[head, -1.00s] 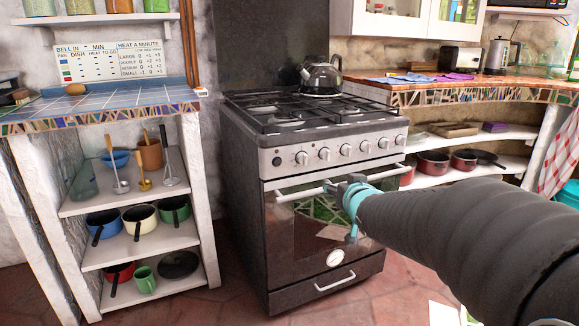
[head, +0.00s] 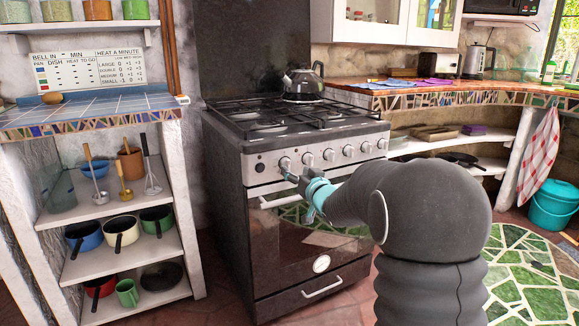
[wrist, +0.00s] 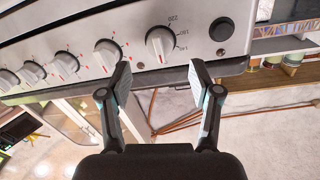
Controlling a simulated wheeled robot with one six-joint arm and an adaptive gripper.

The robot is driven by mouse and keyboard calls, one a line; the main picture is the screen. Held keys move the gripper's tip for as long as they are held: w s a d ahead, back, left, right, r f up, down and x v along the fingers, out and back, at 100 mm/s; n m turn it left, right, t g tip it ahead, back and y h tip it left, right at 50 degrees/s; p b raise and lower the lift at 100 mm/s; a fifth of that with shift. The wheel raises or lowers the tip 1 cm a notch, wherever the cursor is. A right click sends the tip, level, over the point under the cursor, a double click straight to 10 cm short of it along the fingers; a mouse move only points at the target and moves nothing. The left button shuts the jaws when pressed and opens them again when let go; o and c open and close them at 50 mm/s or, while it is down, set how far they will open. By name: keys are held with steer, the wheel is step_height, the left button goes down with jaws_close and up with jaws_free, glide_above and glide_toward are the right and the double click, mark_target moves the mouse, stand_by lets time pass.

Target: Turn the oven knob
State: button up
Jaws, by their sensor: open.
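The oven's front panel carries a row of several silver knobs. The oven knob (wrist: 160,42), marked with temperature numbers, is nearest the round black button in the wrist view; it is the leftmost knob in the head view (head: 285,163). My gripper (wrist: 161,74) is open and empty. In the wrist view the knob sits just beyond the fingertips, between their lines, and the fingers are not around it. In the head view my gripper (head: 291,173) is close in front of the panel, just below the knob. The exact gap is hard to tell.
The oven door handle (head: 280,201) runs below my gripper. A black button (wrist: 222,28) and a neighbouring knob (wrist: 107,52) flank the oven knob. A kettle (head: 303,84) stands on the hob. A shelf unit with pans (head: 120,232) stands to the left.

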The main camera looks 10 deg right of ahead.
mark_target(289, 165)
steer(key=x, duration=0.5)
steer(key=shift+w+a, duration=0.15)
steer(key=shift+w, duration=0.25)
steer(key=c, duration=1.1)
